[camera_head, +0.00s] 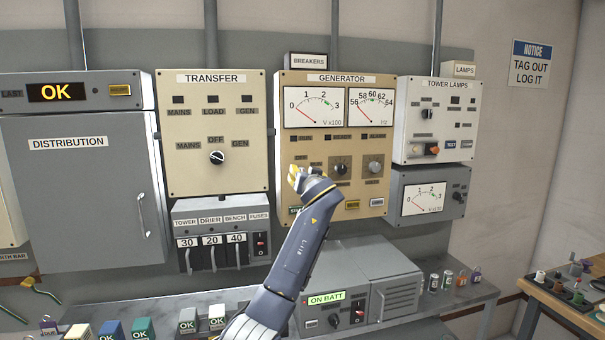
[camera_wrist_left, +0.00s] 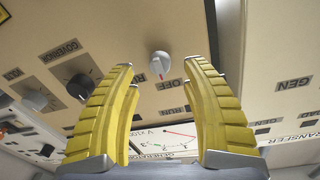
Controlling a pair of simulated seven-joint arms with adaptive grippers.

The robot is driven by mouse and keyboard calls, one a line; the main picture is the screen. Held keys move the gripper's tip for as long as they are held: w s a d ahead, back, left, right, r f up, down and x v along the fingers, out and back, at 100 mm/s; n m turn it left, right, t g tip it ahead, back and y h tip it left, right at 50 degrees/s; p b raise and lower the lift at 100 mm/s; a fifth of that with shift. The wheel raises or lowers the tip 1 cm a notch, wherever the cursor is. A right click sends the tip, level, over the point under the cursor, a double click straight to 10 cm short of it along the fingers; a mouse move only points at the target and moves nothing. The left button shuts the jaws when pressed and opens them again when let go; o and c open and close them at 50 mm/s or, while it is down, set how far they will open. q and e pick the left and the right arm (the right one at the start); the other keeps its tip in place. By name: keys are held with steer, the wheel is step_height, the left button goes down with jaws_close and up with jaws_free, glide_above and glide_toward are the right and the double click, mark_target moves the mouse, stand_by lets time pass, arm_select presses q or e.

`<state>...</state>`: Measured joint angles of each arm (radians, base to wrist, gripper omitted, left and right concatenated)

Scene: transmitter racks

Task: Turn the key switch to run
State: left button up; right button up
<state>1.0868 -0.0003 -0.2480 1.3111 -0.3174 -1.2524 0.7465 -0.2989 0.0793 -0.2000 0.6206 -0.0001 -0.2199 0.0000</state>
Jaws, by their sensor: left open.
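My left gripper (camera_head: 296,176) is open in front of the panel's lower left. Its yellow fingers (camera_wrist_left: 158,72) lie on either side of the switch in the picture, with gaps; I cannot tell the remaining depth. In the head view my gripper hides the switch. My right gripper is not in view.
The transfer panel (camera_head: 190,120) is to the left, the tower lamps panel (camera_head: 408,95) to the right. An ON BATT unit (camera_head: 385,268) stands below.

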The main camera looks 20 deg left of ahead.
arm_select(q)
steer(key=shift+x, duration=1.65)
jaws_close()
